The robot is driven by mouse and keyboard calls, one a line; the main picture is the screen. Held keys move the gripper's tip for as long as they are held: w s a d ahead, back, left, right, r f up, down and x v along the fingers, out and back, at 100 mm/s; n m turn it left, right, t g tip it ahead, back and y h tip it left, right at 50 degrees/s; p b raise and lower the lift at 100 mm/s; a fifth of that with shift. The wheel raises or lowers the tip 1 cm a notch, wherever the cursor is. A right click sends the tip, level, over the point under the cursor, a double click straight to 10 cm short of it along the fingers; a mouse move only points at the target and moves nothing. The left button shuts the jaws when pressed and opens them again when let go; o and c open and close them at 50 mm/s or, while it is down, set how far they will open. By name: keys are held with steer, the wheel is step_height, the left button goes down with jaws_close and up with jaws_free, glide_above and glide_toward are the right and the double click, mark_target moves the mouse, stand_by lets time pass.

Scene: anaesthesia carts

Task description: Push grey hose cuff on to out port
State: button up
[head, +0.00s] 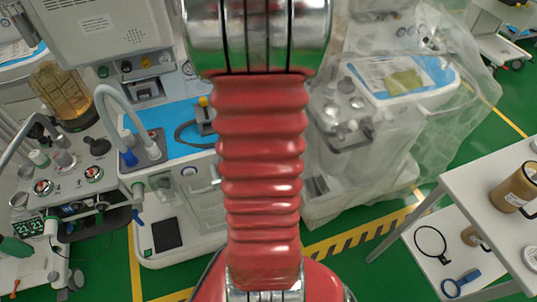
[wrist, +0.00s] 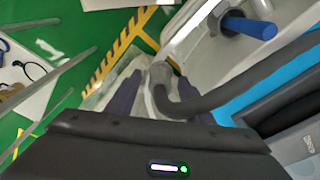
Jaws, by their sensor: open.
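In the wrist view a grey hose cuff (wrist: 160,75) sits between the two dark fingers of my gripper (wrist: 158,92), which is open. I cannot tell whether either finger touches the cuff. A dark grey hose (wrist: 250,82) curves from the cuff toward the upper right. In the head view my red bellows arm hides the middle, and my gripper does not show there. A light grey hose (head: 113,98) arches down to a grey fitting block (head: 145,158) on the left cart. I cannot tell which fitting is the out port.
A blue peg (wrist: 250,27) stands out near the cart in the wrist view. The cart has a blue top (head: 180,118) with a dark hose on it. A plastic-draped cart (head: 375,120) stands right of my arm. A white side table (head: 480,195) holds a brown mug (head: 513,188).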

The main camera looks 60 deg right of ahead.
steer(key=c, duration=1.1)
steer(key=shift+r, duration=0.1)
step_height(320, 180, up, 10)
steer(key=shift+f, duration=0.1)
stand_by(0.4)
steer(key=shift+s, duration=0.1)
stand_by(0.8)
